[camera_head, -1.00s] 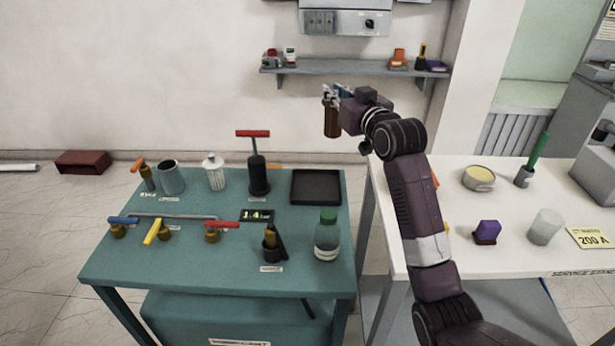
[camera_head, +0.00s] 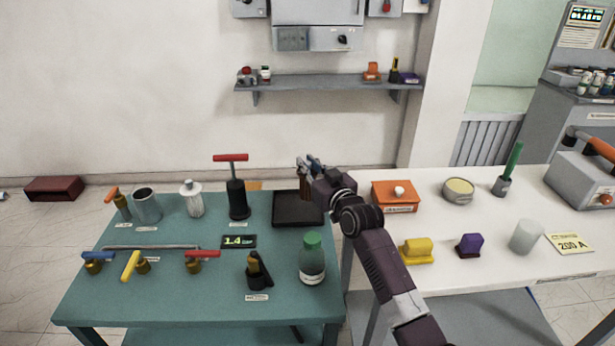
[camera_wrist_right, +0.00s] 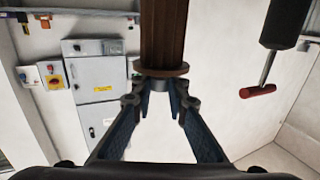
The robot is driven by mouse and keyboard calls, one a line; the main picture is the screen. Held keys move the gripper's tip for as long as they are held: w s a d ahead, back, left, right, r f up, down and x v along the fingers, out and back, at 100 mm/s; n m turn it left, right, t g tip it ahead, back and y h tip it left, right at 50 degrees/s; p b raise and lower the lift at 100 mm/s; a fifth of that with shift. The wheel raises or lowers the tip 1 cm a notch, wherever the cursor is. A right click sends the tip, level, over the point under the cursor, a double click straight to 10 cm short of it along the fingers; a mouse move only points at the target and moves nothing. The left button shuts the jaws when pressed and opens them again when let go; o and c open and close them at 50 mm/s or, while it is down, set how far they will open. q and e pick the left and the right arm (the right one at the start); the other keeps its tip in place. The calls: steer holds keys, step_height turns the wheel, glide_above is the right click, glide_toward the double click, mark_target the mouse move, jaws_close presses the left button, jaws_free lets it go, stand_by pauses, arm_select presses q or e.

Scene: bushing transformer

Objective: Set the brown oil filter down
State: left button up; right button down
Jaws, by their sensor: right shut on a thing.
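The brown oil filter (camera_head: 304,187) is a ribbed cylinder, upright and partly hidden by my right gripper (camera_head: 308,164). The gripper is shut on its upper end. In the right wrist view the filter (camera_wrist_right: 163,35) hangs from the closed blue fingers (camera_wrist_right: 158,88), with a flange at their tips. In the head view the filter's lower end overlaps the back part of the black tray (camera_head: 288,214) on the green table. I cannot tell whether it touches the tray. My left gripper is not in view.
A black pump with a red handle (camera_head: 237,198) stands left of the tray, and a green-capped bottle (camera_head: 312,262) in front of it. The white table (camera_head: 480,262) on the right holds an orange box (camera_head: 394,203) and other items. The tray looks otherwise empty.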

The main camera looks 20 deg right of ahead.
mark_target(305, 189)
step_height(305, 189, down, 4)
steer(key=shift+r, duration=0.1)
steer(key=shift+f, duration=0.3)
steer(key=c, duration=1.9)
jaws_free()
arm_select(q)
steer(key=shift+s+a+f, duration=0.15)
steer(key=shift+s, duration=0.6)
